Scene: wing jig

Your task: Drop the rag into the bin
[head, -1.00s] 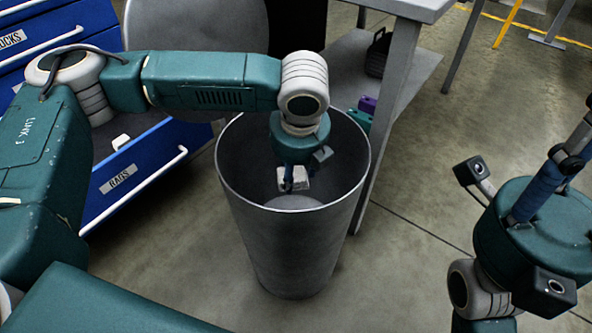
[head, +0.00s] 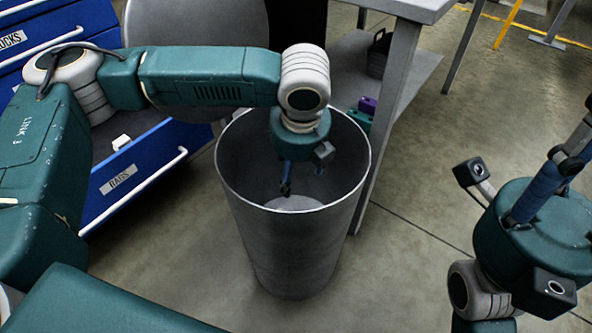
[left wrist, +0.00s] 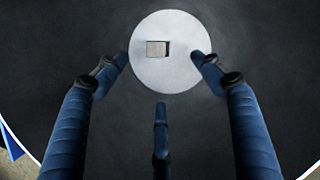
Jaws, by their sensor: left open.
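The rag (left wrist: 157,49) is a small pale grey block in the left wrist view, inside the bin against its light round floor. It looks to lie on that floor. In the head view I cannot see it. The grey metal bin (head: 290,250) stands upright on the floor. My left gripper (head: 289,185) points down inside the bin's mouth, its blue fingers spread and empty, well above the rag. My right gripper (head: 545,205) is at the right edge, blue fingers pointing up and partly cut off.
A blue drawer (head: 150,175) labelled for rags stands open left of the bin, with a small white thing (head: 121,142) in it. A grey workbench (head: 410,75) with a lower shelf stands behind right, its leg close to the bin's rim. Floor in front is clear.

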